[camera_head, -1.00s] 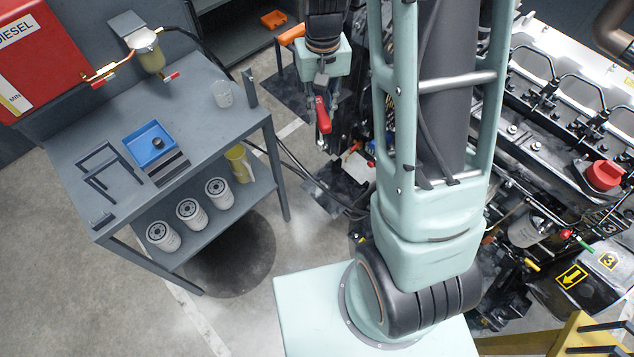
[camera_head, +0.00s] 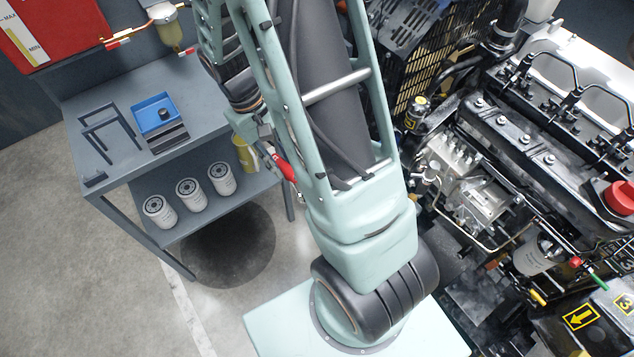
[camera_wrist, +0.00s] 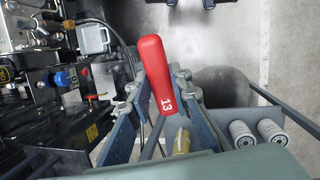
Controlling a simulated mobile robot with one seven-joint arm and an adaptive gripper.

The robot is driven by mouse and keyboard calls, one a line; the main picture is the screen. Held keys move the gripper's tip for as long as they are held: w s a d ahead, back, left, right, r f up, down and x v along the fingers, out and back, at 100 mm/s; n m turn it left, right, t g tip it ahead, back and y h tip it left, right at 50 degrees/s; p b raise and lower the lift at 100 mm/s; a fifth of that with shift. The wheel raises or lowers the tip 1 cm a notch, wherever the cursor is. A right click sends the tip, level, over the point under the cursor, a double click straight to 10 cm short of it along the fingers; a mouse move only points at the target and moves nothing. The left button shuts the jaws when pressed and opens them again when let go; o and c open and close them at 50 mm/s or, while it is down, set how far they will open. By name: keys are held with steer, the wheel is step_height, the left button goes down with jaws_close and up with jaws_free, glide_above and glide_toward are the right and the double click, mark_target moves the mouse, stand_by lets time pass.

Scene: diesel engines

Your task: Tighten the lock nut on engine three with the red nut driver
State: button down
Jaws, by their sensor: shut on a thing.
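The red nut driver (camera_head: 284,167) is in my gripper, by the right end of the workbench. My gripper (camera_head: 268,146) is shut on it and partly hidden behind my arm. In the wrist view the red handle, marked 13 (camera_wrist: 156,76), stands between the two fingers of my gripper (camera_wrist: 160,108). The engine (camera_head: 480,195) fills the right of the head view. I cannot make out the lock nut.
The grey workbench (camera_head: 100,165) holds a blue tray (camera_head: 153,113) and black brackets. White filters (camera_head: 190,194) and a yellow container (camera_head: 243,152) stand on its lower shelf. A red diesel tank (camera_head: 50,30) is at upper left. Floor in front of the bench is clear.

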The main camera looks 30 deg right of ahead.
steer(key=s+d+f+n+g+h+b, duration=0.1)
steer(key=s+d+f+h+b, duration=0.1)
steer(key=f+b, duration=0.15)
steer(key=s+d+f+n+g+h+b, duration=0.1)
steer(key=s+d+f+n+h+b, duration=0.15)
steer(key=f, duration=0.25)
steer(key=w+d+f+n+t+h+b, duration=0.3)
steer(key=d+h+b, duration=0.2)
steer(key=b, duration=0.3)
steer(key=w+d+f+n+t+h+b, duration=0.3)
steer(key=d+h+b, duration=0.3)
steer(key=d+b, duration=0.2)
steer(key=shift+w+d+n, duration=0.15)
steer(key=shift+w+n, duration=0.15)
steer(key=shift+n, duration=0.35)
steer(key=shift+d+h, duration=0.25)
steer(key=shift+d, duration=0.05)
steer(key=shift+w+d, duration=0.1)
steer(key=shift+d, duration=0.95)
